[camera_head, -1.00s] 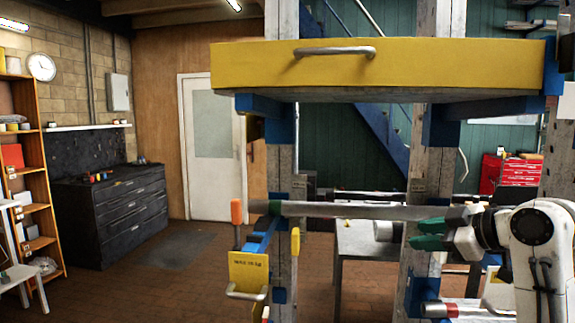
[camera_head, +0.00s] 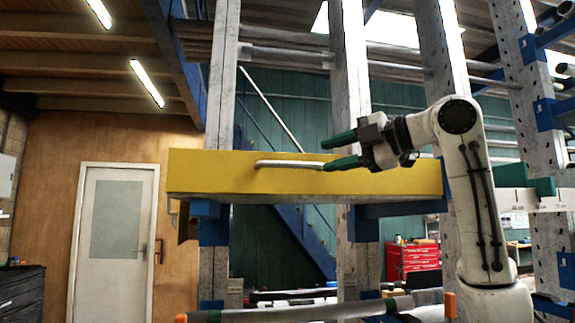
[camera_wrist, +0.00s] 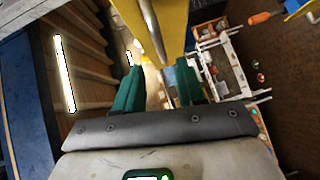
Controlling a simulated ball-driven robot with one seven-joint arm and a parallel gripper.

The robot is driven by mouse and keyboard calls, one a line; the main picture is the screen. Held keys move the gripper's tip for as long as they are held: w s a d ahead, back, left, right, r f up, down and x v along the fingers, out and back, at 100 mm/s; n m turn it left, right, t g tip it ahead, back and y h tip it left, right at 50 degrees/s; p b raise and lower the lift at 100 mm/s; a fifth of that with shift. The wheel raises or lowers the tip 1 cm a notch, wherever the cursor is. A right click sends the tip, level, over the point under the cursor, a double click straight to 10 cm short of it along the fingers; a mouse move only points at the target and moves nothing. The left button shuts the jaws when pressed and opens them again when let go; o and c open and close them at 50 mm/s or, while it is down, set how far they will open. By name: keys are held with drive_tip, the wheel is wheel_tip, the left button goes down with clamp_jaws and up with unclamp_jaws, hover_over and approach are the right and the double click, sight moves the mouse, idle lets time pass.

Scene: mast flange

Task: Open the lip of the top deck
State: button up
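The lip of the top deck is a long yellow panel (camera_head: 215,175), upright across the rack in the head view. A grey metal bar handle (camera_head: 280,163) is on its face. My gripper (camera_head: 326,154) is open, its two green fingers apart, in front of the panel at the handle's right end. The lower finger overlaps that end. In the wrist view the handle (camera_wrist: 152,30) runs down toward the gap between the open fingers (camera_wrist: 157,72), beside the yellow panel (camera_wrist: 173,28). I cannot tell whether the fingers touch the handle.
Rack posts (camera_head: 350,110) stand behind the panel. A lower bar (camera_head: 290,312) crosses below it. A red tool chest (camera_head: 412,260) stands behind at right, a white door (camera_head: 113,240) at left. The space left of my gripper along the panel's front looks free.

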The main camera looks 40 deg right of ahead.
sight(301, 164)
drive_tip(key=p+x, duration=0.2)
drive_tip(key=x, duration=0.7)
drive_tip(key=shift+w, duration=0.2)
drive_tip(key=shift+c, duration=0.4)
clamp_jaws()
